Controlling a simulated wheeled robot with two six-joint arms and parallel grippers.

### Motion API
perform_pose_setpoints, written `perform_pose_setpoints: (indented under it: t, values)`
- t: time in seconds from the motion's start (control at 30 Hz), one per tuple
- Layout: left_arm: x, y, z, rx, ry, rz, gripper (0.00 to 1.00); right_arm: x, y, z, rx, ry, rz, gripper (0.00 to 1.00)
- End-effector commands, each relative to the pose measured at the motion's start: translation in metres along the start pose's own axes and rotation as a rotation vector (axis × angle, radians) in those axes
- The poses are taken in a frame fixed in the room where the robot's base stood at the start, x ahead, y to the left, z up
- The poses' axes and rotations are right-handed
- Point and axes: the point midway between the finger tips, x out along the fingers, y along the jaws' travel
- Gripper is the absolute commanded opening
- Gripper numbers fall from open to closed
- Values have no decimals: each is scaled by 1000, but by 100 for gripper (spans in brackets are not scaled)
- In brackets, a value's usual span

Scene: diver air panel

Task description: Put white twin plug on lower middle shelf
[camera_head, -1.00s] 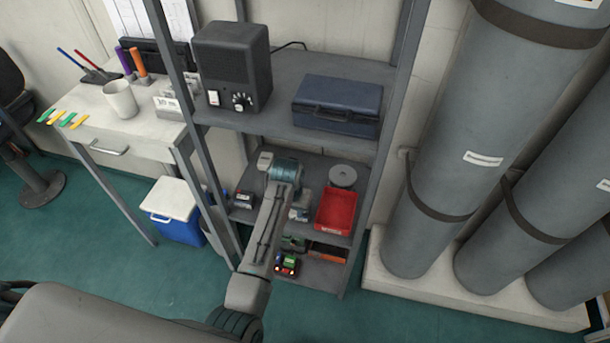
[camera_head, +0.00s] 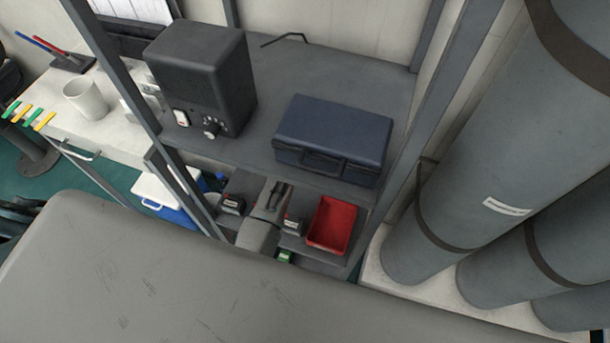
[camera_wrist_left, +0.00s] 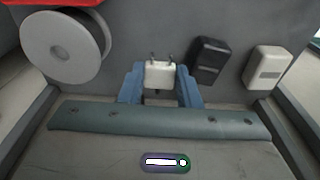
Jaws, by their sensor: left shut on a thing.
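The white twin plug (camera_wrist_left: 160,74), a small white block with two prongs, sits between the blue fingers of my left gripper (camera_wrist_left: 160,86) in the left wrist view. The fingers are shut on its sides. A grey surface is behind it; I cannot tell whether the plug touches it. In the head view a grey part of my left arm (camera_head: 262,222) reaches to the shelf (camera_head: 300,245) with the red tray, and the gripper and plug are hidden there. My right gripper is not in view.
A black plug (camera_wrist_left: 208,60) and another white block (camera_wrist_left: 267,67) are right of the held plug; a grey spool (camera_wrist_left: 66,47) is left. The red tray (camera_head: 332,224) stands on the shelf. Above are a black speaker box (camera_head: 203,75) and a blue case (camera_head: 333,137).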

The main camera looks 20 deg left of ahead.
Motion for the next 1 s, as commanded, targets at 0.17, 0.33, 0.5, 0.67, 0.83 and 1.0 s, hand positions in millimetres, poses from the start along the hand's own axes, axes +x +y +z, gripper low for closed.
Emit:
perform_pose_setpoints:
  t: [0.17,0.33,0.5,0.67,0.83,1.0]
  values:
    - [20,0,2,0,0,0,8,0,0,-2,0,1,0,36]
    - [44,0,6,-1,-2,0,8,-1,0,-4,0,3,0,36]
    - [60,0,7,-1,1,1,8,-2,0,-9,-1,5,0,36]
    - [61,0,7,-1,3,1,8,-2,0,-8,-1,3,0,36]
    - [63,0,7,-1,2,1,8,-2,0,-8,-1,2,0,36]
    - [64,0,7,-1,2,1,52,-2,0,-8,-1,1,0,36]
